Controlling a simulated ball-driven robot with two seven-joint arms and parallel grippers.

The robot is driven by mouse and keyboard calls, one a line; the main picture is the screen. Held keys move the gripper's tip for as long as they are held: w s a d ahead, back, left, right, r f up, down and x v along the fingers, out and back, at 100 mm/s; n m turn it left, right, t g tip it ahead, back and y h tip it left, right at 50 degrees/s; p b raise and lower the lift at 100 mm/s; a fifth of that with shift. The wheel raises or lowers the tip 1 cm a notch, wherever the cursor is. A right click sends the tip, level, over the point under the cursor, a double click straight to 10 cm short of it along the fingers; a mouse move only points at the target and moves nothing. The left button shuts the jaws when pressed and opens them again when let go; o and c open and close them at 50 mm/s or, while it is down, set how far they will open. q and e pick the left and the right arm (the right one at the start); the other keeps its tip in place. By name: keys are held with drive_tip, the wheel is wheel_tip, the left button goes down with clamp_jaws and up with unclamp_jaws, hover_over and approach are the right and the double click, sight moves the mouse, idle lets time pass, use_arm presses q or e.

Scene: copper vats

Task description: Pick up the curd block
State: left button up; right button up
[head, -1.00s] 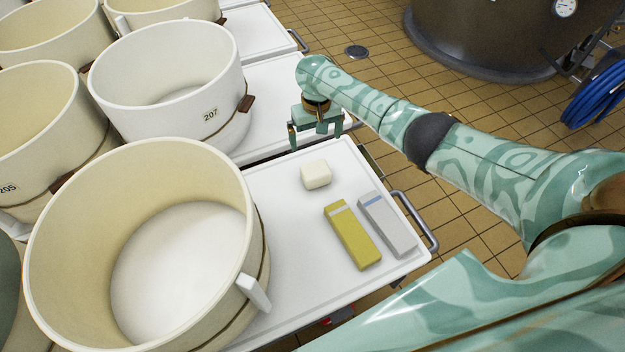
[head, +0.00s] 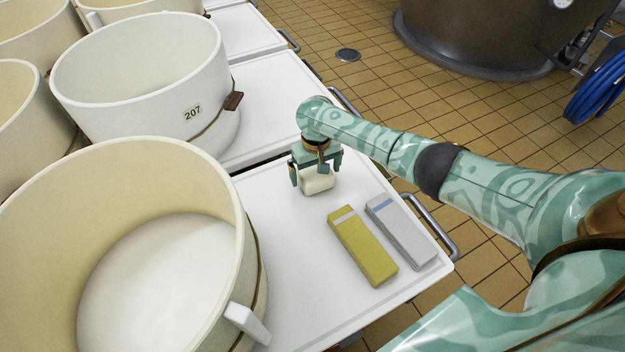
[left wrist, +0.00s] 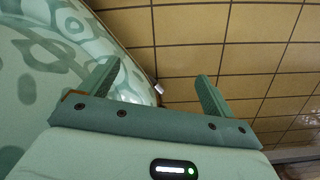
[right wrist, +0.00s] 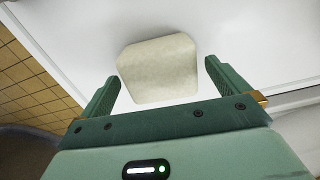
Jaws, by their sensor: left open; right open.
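The curd block (head: 318,182) is a small cream-white block on the white table top (head: 280,255).
A yellow box (head: 362,246) and a grey box (head: 401,232) lie in front of the curd block. A large cream vat (head: 255,230) stands at the left, and white vat 207 (head: 140,110) stands behind. A metal handle (head: 432,225) edges the table at right.

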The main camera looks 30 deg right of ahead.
drive_tip(key=shift+f, duration=0.8)
drive_tip(key=shift+r, duration=0.3)
drive_tip(key=c, duration=1.2)
drive_tip(key=shift+r, duration=0.1)
drive_tip(key=shift+c, duration=0.2)
